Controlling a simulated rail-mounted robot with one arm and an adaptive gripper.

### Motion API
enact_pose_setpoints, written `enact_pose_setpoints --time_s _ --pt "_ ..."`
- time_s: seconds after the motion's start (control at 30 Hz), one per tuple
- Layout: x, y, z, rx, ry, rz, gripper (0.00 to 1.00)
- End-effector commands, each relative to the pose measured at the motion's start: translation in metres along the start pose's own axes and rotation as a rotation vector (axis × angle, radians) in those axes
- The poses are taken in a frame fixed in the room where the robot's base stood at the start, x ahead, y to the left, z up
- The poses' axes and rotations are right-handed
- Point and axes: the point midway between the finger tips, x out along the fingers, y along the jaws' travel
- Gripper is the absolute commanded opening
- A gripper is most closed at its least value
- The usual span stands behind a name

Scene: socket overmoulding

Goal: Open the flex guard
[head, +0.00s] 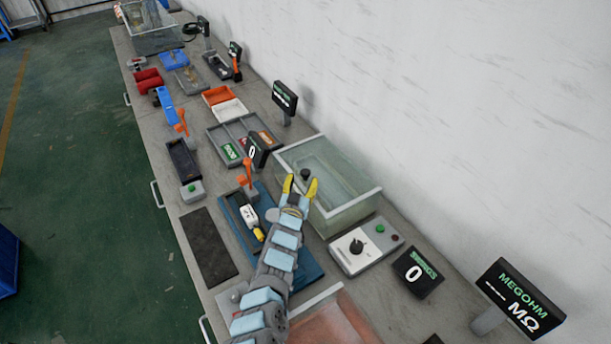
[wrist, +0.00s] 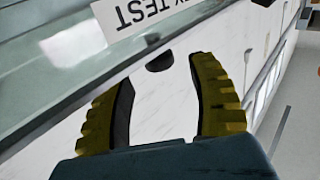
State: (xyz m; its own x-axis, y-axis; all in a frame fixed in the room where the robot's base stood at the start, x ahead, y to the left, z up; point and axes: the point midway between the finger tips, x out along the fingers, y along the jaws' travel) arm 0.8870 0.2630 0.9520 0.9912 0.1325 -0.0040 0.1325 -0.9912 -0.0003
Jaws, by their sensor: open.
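The flex guard (head: 352,209) is a clear greenish box on the bench against the wall. A dark round knob (head: 305,174) shows at its near-left side. In the wrist view the guard's clear panel (wrist: 60,68) fills the upper left, with a white label (wrist: 150,22) whose readable part says "TEST". My gripper (head: 300,186) is at the guard's left edge with its yellow fingers apart and empty. In the wrist view the dark knob (wrist: 160,62) lies just beyond and between the fingertips (wrist: 160,78). I cannot tell whether they touch it.
A control box with a black dial (head: 357,246) stands in front of the guard, beside a display reading 0 (head: 416,273). A blue tray (head: 307,268) lies under my arm.

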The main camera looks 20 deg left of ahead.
Motion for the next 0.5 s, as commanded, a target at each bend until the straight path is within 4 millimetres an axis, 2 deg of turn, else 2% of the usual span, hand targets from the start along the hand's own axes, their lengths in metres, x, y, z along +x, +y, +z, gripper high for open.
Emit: enact_pose_setpoints --time_s 0.5 --pt "0.034 0.001 0.001 0.003 0.002 0.002 0.59"
